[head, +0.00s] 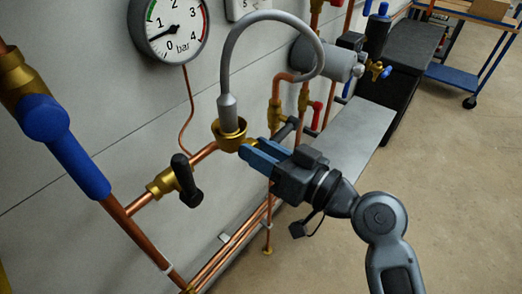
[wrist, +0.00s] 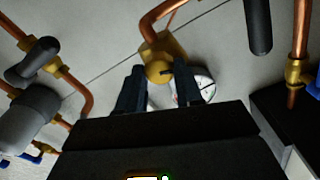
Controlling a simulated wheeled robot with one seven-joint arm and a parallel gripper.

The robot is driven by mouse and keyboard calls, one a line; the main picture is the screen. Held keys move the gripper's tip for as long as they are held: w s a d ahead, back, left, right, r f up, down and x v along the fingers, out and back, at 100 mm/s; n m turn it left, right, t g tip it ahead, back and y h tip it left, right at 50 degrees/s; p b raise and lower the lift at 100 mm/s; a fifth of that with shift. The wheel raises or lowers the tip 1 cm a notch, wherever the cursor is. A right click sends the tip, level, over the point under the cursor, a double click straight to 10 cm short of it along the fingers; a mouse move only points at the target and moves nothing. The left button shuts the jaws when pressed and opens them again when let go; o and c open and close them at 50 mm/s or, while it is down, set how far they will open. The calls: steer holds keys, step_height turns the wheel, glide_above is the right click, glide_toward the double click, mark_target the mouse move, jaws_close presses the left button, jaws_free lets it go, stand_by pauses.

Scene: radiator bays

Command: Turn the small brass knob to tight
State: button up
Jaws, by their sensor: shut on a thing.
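The small brass knob (wrist: 158,71) sits on a brass valve body (wrist: 172,45) on a copper pipe in the wrist view. It is round, with a dark mark at its right side. My gripper (wrist: 157,80) has one finger on each side of the knob and is shut on it. In the head view my gripper (head: 255,152) reaches in from the right with its blue fingers beside a brass cup (head: 229,137). The fingers largely hide the knob in the head view.
A grey hose (head: 232,60) arches over my gripper into the brass cup. A black-handled valve (head: 185,180) and a blue-handled valve (head: 70,150) are to the left. A pressure gauge (head: 170,27) hangs above.

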steer(key=shift+f+m+p, duration=0.15)
steer(key=shift+m+p, duration=0.8)
steer(key=shift+m, duration=4.35)
steer(key=shift+f+m+p, duration=0.15)
steer(key=shift+m+p, duration=0.85)
steer(key=shift+m, duration=4.3)
steer(key=shift+f+m+p, duration=0.15)
steer(key=shift+m+p, duration=0.8)
steer(key=shift+m, duration=4.35)
steer(key=o, duration=1)
steer(key=shift+r, duration=0.1)
steer(key=shift+s, duration=0.1)
steer(key=shift+b+v, duration=0.7)
steer(key=shift+v, duration=3.15)
